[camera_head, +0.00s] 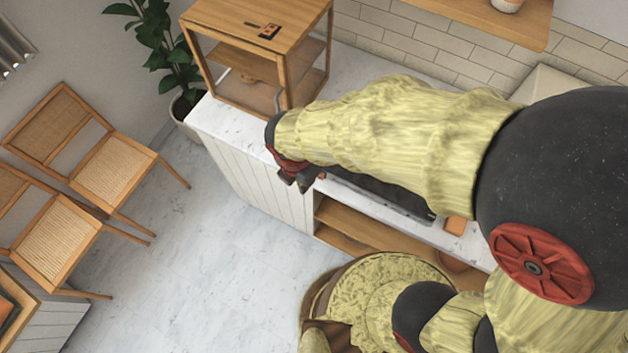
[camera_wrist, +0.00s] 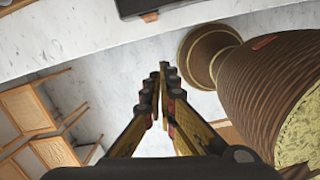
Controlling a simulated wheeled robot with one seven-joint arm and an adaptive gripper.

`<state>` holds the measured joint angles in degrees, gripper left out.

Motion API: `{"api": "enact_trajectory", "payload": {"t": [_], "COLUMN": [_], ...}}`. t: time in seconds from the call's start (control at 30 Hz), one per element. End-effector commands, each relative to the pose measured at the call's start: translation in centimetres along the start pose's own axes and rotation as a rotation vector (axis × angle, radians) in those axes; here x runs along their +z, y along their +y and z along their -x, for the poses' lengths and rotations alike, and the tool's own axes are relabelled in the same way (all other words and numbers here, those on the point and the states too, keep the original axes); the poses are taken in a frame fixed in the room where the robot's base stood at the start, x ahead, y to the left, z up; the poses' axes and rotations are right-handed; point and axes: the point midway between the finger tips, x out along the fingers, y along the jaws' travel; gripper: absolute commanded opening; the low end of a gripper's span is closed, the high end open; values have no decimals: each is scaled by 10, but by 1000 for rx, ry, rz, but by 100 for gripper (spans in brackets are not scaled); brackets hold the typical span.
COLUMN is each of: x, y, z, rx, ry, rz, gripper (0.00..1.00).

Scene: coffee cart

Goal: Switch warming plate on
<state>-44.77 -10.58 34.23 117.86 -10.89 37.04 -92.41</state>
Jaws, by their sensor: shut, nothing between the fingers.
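The warming plate appears to be the long dark appliance (camera_head: 385,197) on the white counter, largely hidden behind my arm in the head view. In the wrist view, a dark slab (camera_wrist: 180,6) at the top edge seems to be the same appliance. A small orange-brown knob or tab (camera_wrist: 150,17) sits on its near edge; whether it is on or off cannot be told. My gripper (camera_head: 299,184) is by the counter's front edge, near the appliance's left end. In the wrist view my gripper (camera_wrist: 164,75) is shut and empty, apart from the knob.
An orange block (camera_head: 456,225) lies at the counter's front edge. Rattan chairs (camera_head: 105,165) stand at left. The floor (camera_head: 190,250) between is clear.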

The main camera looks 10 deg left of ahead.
Motion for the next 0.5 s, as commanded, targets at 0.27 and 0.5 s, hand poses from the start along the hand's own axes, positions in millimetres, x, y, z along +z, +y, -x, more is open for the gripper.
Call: {"api": "enact_trajectory", "payload": {"t": [0.27,0.5], "x": [1,1], "y": [4,3], "z": [0,0], "rx": [14,14], "ry": [-3,-3], "rz": [192,206], "gripper": [0,0]}}
